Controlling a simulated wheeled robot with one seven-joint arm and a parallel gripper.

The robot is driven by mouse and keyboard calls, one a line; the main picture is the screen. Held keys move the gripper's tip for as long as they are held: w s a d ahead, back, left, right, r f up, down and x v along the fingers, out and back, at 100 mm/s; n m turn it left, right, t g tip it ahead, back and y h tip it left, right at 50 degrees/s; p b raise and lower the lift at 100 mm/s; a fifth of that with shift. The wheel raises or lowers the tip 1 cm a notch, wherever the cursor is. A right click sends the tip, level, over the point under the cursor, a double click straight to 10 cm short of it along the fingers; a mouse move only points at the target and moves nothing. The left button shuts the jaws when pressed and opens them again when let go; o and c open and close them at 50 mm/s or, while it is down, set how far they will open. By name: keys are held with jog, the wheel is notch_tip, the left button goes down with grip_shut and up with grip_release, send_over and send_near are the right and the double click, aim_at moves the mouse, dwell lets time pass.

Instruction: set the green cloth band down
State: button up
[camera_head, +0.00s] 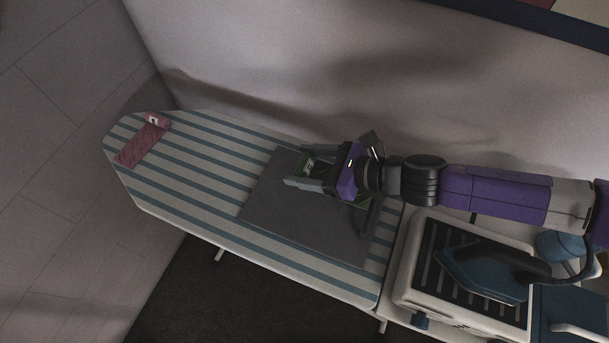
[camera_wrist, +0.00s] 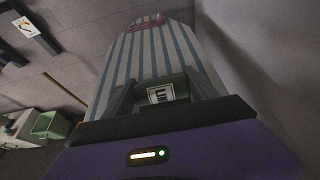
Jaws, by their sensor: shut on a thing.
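The green cloth band (camera_head: 313,168), with a white label that has dark marks, is held between the fingers of my gripper (camera_head: 297,168). In the wrist view the green band (camera_wrist: 172,80) shows between the two grey fingers of my gripper (camera_wrist: 160,92), its label facing the camera. My gripper is shut on it, over the dark grey mat (camera_head: 275,208) on the striped ironing board (camera_head: 190,170). More green shows beside the gripper body on its near side. I cannot tell whether the band touches the mat.
A pink cloth band (camera_head: 139,149) with a white label lies at the far left end of the board. A blue iron (camera_head: 480,270) rests on a white-rimmed stand (camera_head: 408,285) at right. A wall runs behind the board. The striped middle of the board is clear.

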jog(key=shift+f, duration=2.95)
jog(key=o, duration=1.3)
jog(key=b+v, duration=0.1)
jog(key=v, duration=1.1)
